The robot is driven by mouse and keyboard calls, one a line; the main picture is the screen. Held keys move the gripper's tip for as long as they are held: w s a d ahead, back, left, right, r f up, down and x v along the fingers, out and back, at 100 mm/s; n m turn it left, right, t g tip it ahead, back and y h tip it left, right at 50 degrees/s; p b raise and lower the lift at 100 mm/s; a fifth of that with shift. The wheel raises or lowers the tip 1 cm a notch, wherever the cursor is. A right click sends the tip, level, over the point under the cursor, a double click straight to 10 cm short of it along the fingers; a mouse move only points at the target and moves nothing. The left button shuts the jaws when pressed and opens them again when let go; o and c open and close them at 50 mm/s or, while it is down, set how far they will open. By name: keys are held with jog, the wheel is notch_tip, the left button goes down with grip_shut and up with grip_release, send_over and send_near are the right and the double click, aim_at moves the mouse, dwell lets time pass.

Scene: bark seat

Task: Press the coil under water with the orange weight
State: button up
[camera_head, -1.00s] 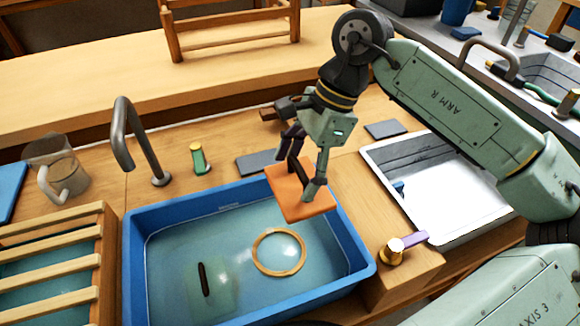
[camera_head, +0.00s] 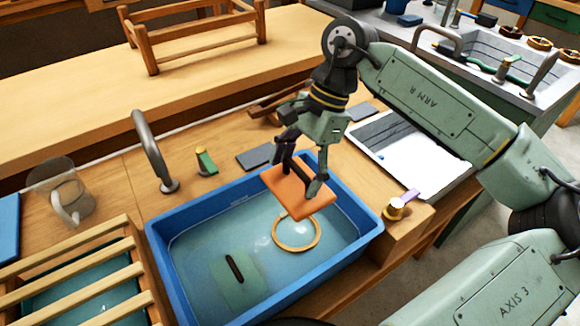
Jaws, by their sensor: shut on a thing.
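The coil (camera_head: 316,243), a pale wooden-looking ring, lies in the water of the blue basin (camera_head: 169,276), right of the middle. Whether it floats or is sunk I cannot tell. My gripper (camera_head: 302,183) is shut on the orange weight (camera_head: 309,204), a flat orange slab with a dark upright handle. The weight is held above the basin's back right part and, in the picture, covers the coil's far edge. The gap between weight and coil is hard to judge.
A greenish plate with a dark slot (camera_head: 236,281) lies in the basin at left. A grey tap (camera_head: 152,150) rises behind the basin. A slatted wooden rack (camera_head: 92,268) stands left, a glass jug (camera_head: 62,192) behind it.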

aim_at(301, 184)
jog(key=shift+s, duration=0.2)
jog(key=shift+f+b, duration=1.45)
jog(key=shift+f, duration=1.55)
jog(key=shift+f+b, duration=7.8)
jog(key=shift+f, duration=0.05)
jog(key=o, duration=1.8)
